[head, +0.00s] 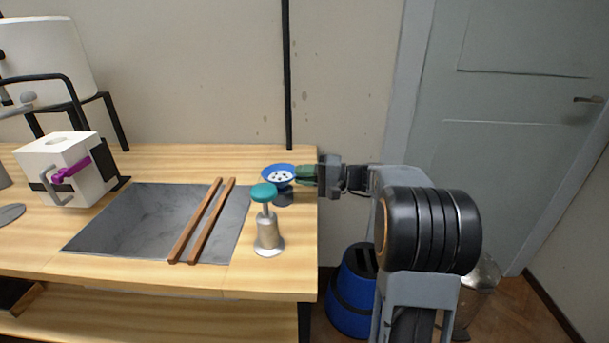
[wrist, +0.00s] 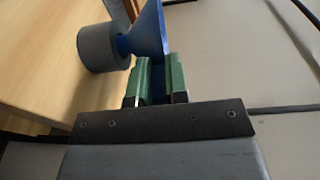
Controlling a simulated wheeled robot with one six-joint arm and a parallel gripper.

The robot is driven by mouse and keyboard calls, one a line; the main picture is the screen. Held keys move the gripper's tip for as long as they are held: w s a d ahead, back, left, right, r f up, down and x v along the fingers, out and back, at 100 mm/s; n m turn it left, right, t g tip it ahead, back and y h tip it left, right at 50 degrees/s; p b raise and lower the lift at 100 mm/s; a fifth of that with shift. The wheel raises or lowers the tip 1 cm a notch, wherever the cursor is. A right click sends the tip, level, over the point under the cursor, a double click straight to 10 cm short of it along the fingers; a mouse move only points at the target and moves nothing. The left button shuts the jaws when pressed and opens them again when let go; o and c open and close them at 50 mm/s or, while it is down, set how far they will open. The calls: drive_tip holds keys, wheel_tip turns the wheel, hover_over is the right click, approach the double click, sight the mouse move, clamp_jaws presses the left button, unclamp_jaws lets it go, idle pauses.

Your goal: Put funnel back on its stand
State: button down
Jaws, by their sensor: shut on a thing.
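The blue funnel (head: 268,172) is upright over the right end of the table, with its wide mouth up and a pale perforated disc inside. My gripper (head: 308,175) comes from the right, its green fingers shut on the funnel's rim side. In the wrist view the funnel (wrist: 148,32) reaches between the fingers (wrist: 158,68). A grey cylindrical stand (wrist: 97,48) is directly at the funnel's narrow end; in the head view the dark stand (head: 283,199) shows partly below it. Whether the spout is inside the stand or just touching its top I cannot tell.
A metal bottle with a teal top (head: 268,238) stands just in front of the funnel. A white box (head: 70,165) is at left. A blue bin (head: 352,295) stands on the floor.

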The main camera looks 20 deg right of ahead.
drive_tip(key=shift+f+b, duration=0.6)
idle(0.6)
drive_tip(key=c, duration=1.1)
unclamp_jaws()
drive_tip(key=shift+o, duration=0.2)
drive_tip(key=p+v, duration=0.2)
drive_tip(key=v, duration=1.1)
drive_tip(key=shift+s+d, duration=0.2)
drive_tip(key=shift+d, duration=0.2)
drive_tip(key=shift+a+r, duration=0.1)
drive_tip(key=shift+r, duration=0.05)
